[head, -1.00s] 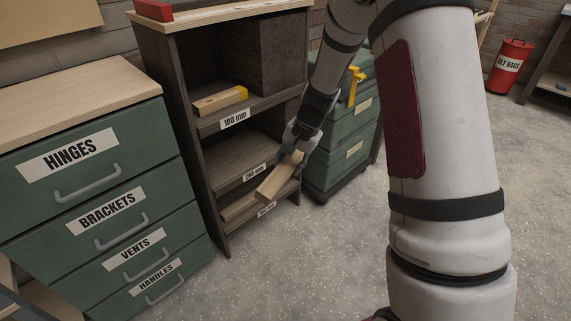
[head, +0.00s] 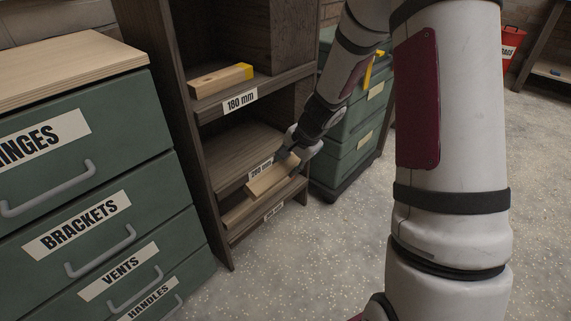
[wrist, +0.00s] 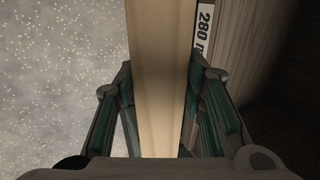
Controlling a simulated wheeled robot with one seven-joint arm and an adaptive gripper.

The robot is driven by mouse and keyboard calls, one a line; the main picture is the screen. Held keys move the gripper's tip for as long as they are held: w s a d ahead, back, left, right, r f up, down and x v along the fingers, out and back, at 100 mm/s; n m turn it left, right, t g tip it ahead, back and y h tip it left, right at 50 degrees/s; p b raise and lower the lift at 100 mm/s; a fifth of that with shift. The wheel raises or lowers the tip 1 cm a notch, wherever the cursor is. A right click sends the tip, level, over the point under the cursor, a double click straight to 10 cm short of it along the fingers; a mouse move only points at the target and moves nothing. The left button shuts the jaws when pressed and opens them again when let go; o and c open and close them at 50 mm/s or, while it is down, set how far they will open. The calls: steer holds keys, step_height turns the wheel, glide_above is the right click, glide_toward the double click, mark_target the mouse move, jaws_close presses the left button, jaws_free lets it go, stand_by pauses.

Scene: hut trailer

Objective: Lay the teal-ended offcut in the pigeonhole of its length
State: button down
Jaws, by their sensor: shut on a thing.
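My gripper (head: 288,157) is shut on a pale wooden offcut (head: 268,180); the wrist view shows the offcut (wrist: 160,60) lengthwise between both fingers. No teal end shows on the visible part, so I cannot tell its end colour. The offcut is tilted in front of the rack, just below the middle pigeonhole (head: 235,150). That pigeonhole looks empty where I can see in. Its label (wrist: 205,28) reads 280 in the wrist view, beside the offcut. The upper pigeonhole, labelled 180 mm (head: 240,102), holds a yellow-ended offcut (head: 220,81).
Another pale piece (head: 236,212) lies in the bottom pigeonhole, whose label (head: 273,212) I cannot read. A green drawer cabinet (head: 75,170) stands left of the rack, and another green cabinet (head: 350,140) stands right. The speckled floor in front is clear.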

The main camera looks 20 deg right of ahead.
steer(key=w+a+p, duration=0.2)
steer(key=w, duration=0.2)
steer(key=w+a+p, duration=0.2)
steer(key=w+p, duration=0.1)
steer(key=w, duration=0.2)
steer(key=w+a+p, duration=0.2)
steer(key=w, duration=0.3)
steer(key=shift+w+f+p, duration=0.25)
steer(key=shift+f+p, duration=0.1)
steer(key=shift+f, duration=0.05)
steer(key=shift+f+b, duration=0.9)
steer(key=shift+f, duration=0.05)
steer(key=c, duration=1)
jaws_free()
steer(key=shift+o, duration=0.2)
